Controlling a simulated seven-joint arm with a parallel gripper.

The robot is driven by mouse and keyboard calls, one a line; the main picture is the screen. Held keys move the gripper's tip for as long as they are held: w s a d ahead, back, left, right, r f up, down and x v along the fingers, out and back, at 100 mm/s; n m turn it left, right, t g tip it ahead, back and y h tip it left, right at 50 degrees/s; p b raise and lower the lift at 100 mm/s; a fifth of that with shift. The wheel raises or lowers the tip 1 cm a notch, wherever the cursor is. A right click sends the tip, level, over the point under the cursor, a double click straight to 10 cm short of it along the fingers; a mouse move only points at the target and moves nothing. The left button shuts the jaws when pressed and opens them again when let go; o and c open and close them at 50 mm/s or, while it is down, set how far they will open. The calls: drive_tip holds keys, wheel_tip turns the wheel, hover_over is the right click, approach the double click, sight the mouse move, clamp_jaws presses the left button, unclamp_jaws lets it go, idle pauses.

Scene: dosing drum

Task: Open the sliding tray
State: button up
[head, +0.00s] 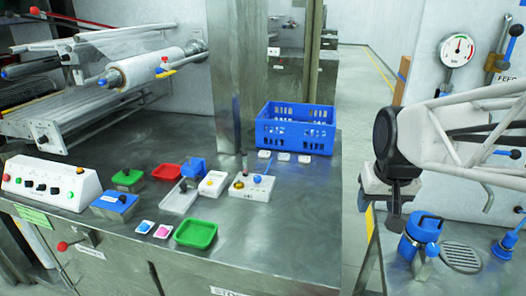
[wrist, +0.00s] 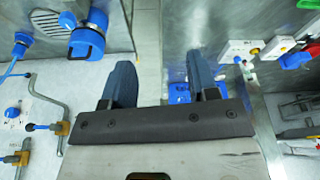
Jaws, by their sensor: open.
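My gripper (head: 393,205) hangs at the right in the head view, over the gap between the steel counter and the right-hand bench. In the wrist view my gripper (wrist: 161,75) has its two dark fingers wide apart with nothing between them. No part is clearly marked as the sliding tray. A front panel with a red-knobbed handle (head: 75,243) is at the counter's left front, and looks closed. A pale flat tray-like piece (head: 179,200) lies on the counter beside a blue block. My gripper is far from both, and neither is clearly seen in the wrist view.
The counter (head: 285,225) carries a blue crate (head: 293,128), a green tray (head: 196,234), a red tray (head: 166,172), and a white control box (head: 52,183). A steel post (head: 237,70) rises behind. The counter's front right is clear.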

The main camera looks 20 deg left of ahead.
drive_tip(key=w+a+n, duration=0.2)
drive_tip(key=w+a, duration=1.1)
drive_tip(key=a, duration=0.1)
drive_tip(key=n+y, duration=0.3)
drive_tip(key=n, duration=0.2)
approach(183, 185)
drive_tip(key=shift+a+f, duration=0.15)
drive_tip(key=shift+f, duration=0.3)
drive_tip(key=shift+f, duration=0.15)
drive_tip(key=shift+x, duration=3.8)
clamp_jaws()
